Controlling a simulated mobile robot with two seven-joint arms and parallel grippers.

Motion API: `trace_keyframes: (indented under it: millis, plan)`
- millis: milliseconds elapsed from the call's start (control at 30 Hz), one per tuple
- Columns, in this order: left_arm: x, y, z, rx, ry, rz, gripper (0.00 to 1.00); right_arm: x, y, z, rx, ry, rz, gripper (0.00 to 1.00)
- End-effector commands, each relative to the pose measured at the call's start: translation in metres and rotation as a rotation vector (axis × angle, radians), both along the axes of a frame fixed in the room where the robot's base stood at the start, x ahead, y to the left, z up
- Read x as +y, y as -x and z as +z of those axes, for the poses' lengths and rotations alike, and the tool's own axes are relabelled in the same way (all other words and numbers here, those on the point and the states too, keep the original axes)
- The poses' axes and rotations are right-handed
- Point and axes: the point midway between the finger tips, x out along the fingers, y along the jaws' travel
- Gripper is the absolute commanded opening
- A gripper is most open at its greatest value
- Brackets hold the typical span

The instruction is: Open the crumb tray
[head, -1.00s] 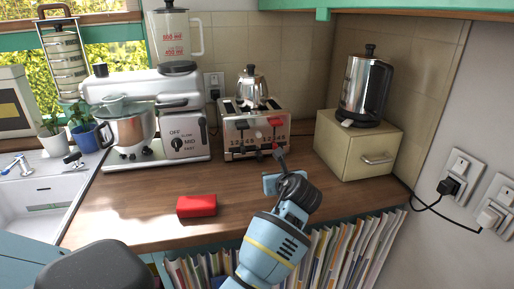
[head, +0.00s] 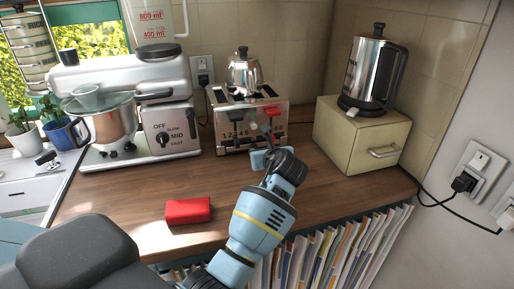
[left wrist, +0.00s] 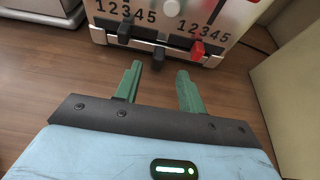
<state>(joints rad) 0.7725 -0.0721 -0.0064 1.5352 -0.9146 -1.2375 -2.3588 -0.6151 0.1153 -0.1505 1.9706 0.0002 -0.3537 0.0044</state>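The toaster (head: 238,131) is a metal box with number dials, standing at the back of the wooden counter. In the left wrist view its lower front (left wrist: 180,42) fills the top. My right gripper is not seen.
A cream drawer box (head: 362,139) with a kettle (head: 370,75) on it stands right of the toaster. A stand mixer (head: 125,90) is at the left. A red block (head: 188,211) lies on the counter (head: 130,187) near its front edge. A metal pot (head: 243,75) sits on the toaster.

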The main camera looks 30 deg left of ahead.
Motion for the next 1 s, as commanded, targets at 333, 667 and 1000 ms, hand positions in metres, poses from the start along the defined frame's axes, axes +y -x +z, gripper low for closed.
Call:
trace_keyframes:
  millis: [333, 667, 1000]
  plan:
    - [0.036, -0.03, -0.023, 0.005, 0.001, 0.002, 0.4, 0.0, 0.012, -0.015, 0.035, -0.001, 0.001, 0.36]
    - [0.047, -0.039, -0.027, 0.002, 0.001, 0.001, 0.4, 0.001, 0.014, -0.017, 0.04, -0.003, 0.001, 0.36]
    - [0.047, -0.039, -0.026, 0.002, 0.001, 0.001, 0.16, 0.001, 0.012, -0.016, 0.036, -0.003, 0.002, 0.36]
